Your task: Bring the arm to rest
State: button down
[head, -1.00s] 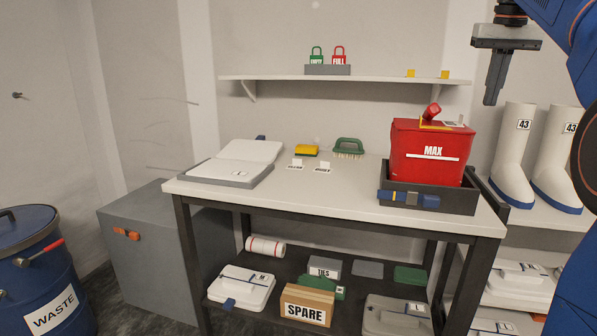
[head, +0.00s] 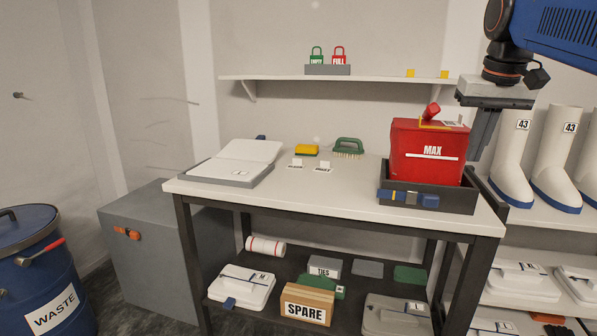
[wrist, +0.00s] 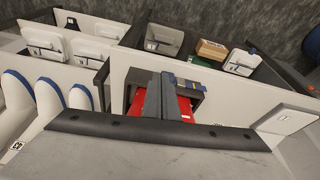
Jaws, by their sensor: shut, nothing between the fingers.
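My gripper (head: 478,152) hangs from my blue arm at the upper right of the head view, fingers pointing down and slightly left. It is shut and holds nothing. Its fingertips appear just right of the red MAX container (head: 428,165), between it and the white boots; I cannot tell whether they touch anything. The container stands upright in a dark tray (head: 440,203) at the right end of the bench. In the wrist view the shut fingers (wrist: 168,95) partly cover the red container (wrist: 137,103) below.
A shelf (head: 345,79) holds two padlocks. White boots (head: 560,155) stand at the right. A blue WASTE drum (head: 40,280) is at far left.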

jog(key=s+a+f, duration=0.2)
jog(key=s+f, duration=0.5)
jog(key=f, duration=0.3)
jog(key=s+a+f+n+t, duration=0.1)
jog(key=s+a+f, duration=0.2)
jog(key=s+f, duration=0.4)
jog(key=s+a+f+n, duration=0.1)
jog(key=s+a+f, duration=0.2)
jog(key=s+f, duration=0.4)
notch_tip(320, 180, down, 8)
jog(key=shift+r+t+y, duration=0.2)
jog(key=shift+t+y, duration=0.1)
